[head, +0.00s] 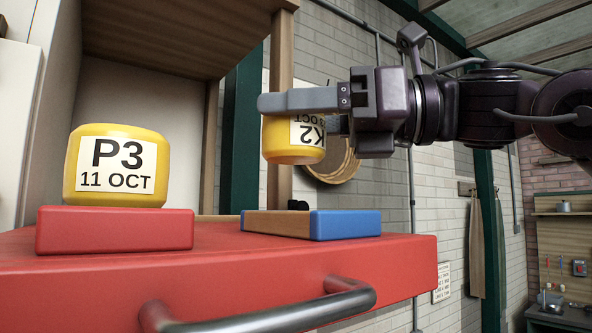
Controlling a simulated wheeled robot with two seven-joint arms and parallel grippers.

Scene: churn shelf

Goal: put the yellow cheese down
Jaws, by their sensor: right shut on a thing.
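A yellow cheese (281,139) with a white label reading K2 and a partly covered date is held in my right gripper (300,112). The gripper is shut on it, and the label is upside down. The held cheese hangs in the air above a wood-and-blue block (345,223), with a gap between them. Another yellow cheese (116,165), labelled P3 11 OCT, stands upright on a red block (114,229) at the left. My left gripper is not in view.
Both blocks rest on a red surface (330,257) with a dark metal handle (270,312) at its front. A wooden post (281,60) and a pale cabinet wall stand behind. A round woven thing (343,166) hangs on the brick wall. A workbench (562,319) is far right.

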